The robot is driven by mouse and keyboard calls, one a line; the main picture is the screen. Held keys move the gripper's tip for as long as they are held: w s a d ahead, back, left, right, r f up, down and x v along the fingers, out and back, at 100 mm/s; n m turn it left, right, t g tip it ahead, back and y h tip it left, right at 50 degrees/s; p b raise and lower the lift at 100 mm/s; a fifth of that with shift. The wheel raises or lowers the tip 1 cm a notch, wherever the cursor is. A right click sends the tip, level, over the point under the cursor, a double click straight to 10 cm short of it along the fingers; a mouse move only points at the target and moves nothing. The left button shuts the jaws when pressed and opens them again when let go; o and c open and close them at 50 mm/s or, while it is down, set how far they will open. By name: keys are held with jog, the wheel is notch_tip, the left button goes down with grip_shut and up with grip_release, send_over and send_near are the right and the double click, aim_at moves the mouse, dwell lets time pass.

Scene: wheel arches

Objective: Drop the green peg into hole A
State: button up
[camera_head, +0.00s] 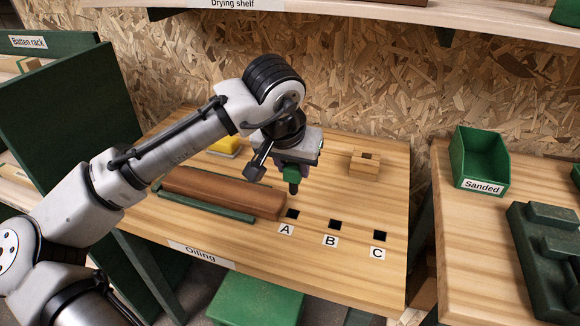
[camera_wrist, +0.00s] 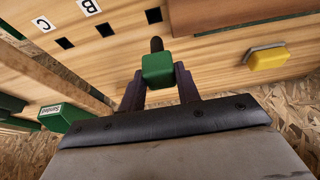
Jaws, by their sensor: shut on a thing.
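The green peg (camera_head: 291,175) is held in my gripper (camera_head: 291,172), with its dark tip pointing down. In the wrist view the peg (camera_wrist: 158,68) sits between the two fingers of my gripper (camera_wrist: 159,82), which are shut on its green block. Hole A (camera_head: 292,214) is a dark square in the table top, above its label A. The peg's tip is above the table, a little behind hole A in the head view. Holes B (camera_head: 335,225) and C (camera_head: 380,236) lie to the right of hole A; both look empty.
A brown wooden beam (camera_head: 222,190) lies just left of hole A, with a green strip (camera_head: 205,203) before it. A wooden block with a hole (camera_head: 364,163) stands at the back right. A yellow-topped block (camera_head: 226,146) is behind. The Sanded bin (camera_head: 478,165) is on the right-hand table.

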jog(key=shift+f+b, duration=3.35)
jog(key=shift+f, duration=0.9)
jog(key=o, duration=1.1)
jog(key=v, duration=1.4)
jog(key=shift+p, duration=0.4)
jog(key=shift+w, duration=0.1)
